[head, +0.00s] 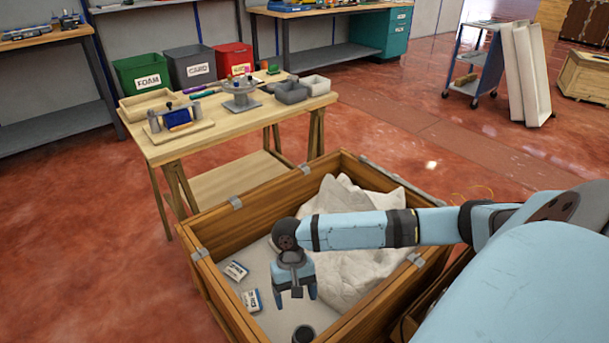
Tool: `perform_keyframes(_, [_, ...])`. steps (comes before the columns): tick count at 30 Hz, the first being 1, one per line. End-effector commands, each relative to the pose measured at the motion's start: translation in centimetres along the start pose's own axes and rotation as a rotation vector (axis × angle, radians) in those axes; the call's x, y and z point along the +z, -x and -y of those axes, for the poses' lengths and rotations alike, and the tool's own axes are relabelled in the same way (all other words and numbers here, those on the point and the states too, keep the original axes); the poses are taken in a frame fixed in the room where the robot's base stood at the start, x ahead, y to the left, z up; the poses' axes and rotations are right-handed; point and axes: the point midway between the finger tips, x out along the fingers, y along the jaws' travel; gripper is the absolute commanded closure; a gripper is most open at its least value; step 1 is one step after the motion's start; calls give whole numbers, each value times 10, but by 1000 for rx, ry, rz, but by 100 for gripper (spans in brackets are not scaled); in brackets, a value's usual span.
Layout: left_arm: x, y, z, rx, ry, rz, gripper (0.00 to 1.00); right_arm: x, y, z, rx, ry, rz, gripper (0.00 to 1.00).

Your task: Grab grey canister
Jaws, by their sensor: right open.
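A dark grey round object (303,333), seen from above and cut by the bottom edge of the picture, stands in the wooden crate (213,291) near its front wall. It looks like the grey canister. My right gripper (296,294) points down inside the crate, its two fingers apart with nothing between them. In the picture it is just above the canister and apart from it; the exact height gap is hard to tell. My left gripper is out of view.
Crumpled pale sheeting (345,262) fills the crate's right side. A wooden workbench (223,132) with trays and a round fixture stands behind the crate.

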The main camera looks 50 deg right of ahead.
Motion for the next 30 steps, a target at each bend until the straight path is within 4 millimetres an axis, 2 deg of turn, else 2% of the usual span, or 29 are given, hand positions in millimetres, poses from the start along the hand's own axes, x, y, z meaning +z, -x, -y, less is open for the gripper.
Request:
perform_keyframes(5, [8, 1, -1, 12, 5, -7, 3, -6, -9, -10, 32, -40, 23, 23])
perform_keyframes(16, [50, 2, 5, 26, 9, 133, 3, -5, -76, -12, 32, -41, 24, 23])
perform_keyframes(25, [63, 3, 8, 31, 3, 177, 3, -4, -94, -12, 31, -40, 22, 23])
perform_keyframes(28, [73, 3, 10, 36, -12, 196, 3, -5, -106, -12, 31, -39, 22, 23])
perform_keyframes(30, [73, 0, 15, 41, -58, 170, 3, -5, -117, -12, 31, -38, 22, 23])
